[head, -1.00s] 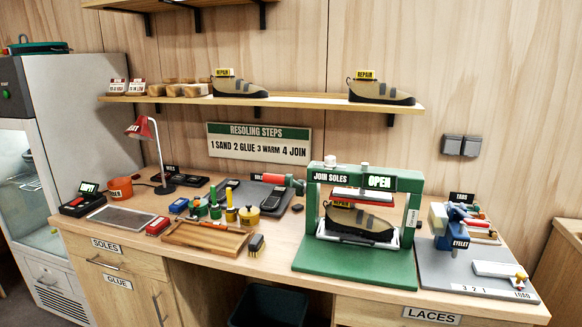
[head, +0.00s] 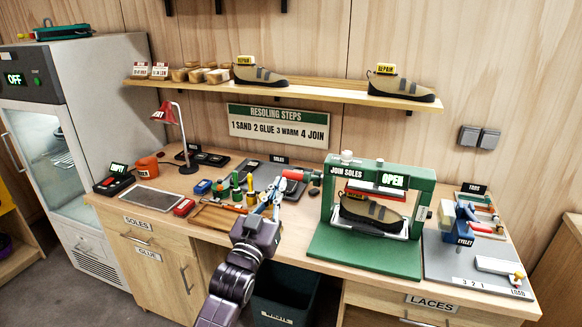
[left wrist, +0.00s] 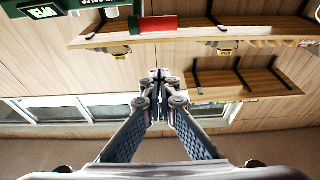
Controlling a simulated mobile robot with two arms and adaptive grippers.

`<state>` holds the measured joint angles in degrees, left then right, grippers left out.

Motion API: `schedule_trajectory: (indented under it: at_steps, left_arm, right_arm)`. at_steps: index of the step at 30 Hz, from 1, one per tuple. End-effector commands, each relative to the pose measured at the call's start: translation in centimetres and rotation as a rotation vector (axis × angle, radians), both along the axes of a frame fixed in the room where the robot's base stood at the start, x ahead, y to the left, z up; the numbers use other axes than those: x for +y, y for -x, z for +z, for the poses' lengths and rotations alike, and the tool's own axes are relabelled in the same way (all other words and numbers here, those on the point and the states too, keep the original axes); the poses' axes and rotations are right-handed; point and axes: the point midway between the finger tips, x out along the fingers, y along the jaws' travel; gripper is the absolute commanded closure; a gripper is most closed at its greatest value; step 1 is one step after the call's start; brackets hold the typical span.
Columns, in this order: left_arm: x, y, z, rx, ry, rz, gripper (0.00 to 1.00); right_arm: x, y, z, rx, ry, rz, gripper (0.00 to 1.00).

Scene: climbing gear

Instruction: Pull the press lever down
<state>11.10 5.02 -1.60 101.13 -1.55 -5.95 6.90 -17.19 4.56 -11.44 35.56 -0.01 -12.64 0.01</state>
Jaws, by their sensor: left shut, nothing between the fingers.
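The green press (head: 335,195), marked JOIN SOLES, stands on the bench with its sign reading OPEN. A grey-brown shoe (head: 372,212) sits inside it under the raised red pad. The press lever's red handle (head: 293,174) sticks out to the left of the frame. It also shows as a red cylinder (left wrist: 153,23) in the left wrist view, near the top. My left gripper (head: 276,187) is shut and empty, just left of and slightly below the red handle in the head view. In the wrist view its fingertips (left wrist: 158,78) look apart from the handle. My right gripper is not in view.
A wooden tray (head: 215,217), glue bottles and small tools lie left of the press, partly behind my arm. An eyelet tool (head: 463,228) stands on a grey board at the right. A shelf (head: 300,92) with shoes runs above. A dark bin (head: 283,300) is below.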

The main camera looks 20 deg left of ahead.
Motion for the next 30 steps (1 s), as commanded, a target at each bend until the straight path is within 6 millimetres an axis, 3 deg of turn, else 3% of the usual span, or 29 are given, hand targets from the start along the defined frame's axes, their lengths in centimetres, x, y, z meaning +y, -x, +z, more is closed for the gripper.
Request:
schedule_trajectory:
  at_steps: [5,21,24,30]
  left_arm:
    - [0.0,-1.4,1.0,-0.007,0.001,0.001,1.0]
    - [-0.4,-9.8,3.4,-0.003,0.001,0.0,1.0]
    - [-0.4,-9.4,1.1,0.004,0.002,-0.001,1.0]
    - [-0.3,-9.3,-0.6,-0.003,0.001,0.0,1.0]
  right_arm:
    - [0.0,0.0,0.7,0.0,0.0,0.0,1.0]
    - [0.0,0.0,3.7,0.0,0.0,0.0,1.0]
    - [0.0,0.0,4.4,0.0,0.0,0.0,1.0]
    - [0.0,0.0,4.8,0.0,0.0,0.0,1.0]
